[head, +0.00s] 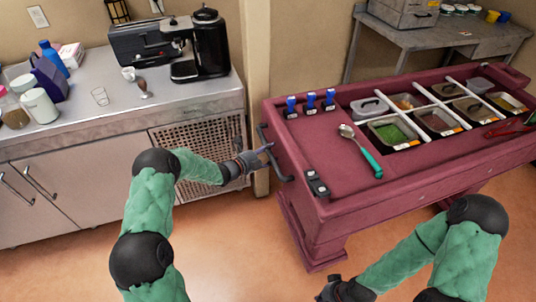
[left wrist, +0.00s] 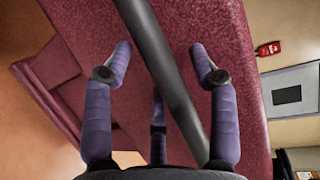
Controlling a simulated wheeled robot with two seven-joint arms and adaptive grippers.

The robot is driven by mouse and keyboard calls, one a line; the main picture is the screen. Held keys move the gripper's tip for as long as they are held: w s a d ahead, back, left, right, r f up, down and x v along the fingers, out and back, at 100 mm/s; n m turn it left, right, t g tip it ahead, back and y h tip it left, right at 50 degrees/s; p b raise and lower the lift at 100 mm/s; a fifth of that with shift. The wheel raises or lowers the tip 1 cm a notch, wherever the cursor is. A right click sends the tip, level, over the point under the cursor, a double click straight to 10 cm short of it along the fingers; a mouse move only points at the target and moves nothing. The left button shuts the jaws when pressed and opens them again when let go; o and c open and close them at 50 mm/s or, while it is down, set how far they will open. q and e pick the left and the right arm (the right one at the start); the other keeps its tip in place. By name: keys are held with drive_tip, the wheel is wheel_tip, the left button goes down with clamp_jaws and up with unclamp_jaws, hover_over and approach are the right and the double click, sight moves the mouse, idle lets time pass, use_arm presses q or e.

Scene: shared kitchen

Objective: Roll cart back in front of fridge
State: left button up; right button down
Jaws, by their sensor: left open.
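The maroon cart (head: 325,200) stands at the right in the head view, with food pans set into its top. Its dark bar handle (head: 284,179) is on its left end. My left gripper (head: 262,155) is at this handle, open. In the left wrist view, the handle (left wrist: 165,75) runs between the spread purple fingers of my left gripper (left wrist: 161,55), with the cart's maroon side behind it; contact is unclear. My right gripper (head: 335,290) is low at the bottom edge of the head view, away from the cart, its fingers partly cut off. I cannot clearly identify a fridge.
A metal counter (head: 110,115) with a coffee machine (head: 202,50), cups and bottles stands left of the cart. A wall post (head: 257,60) stands between them. A grey table (head: 425,38) is behind the cart. Orange floor (head: 230,245) is open in front.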

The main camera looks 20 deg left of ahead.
use_arm(q)
drive_tip(key=shift+c, duration=0.3)
clamp_jaws()
drive_tip(key=shift+a, duration=0.1)
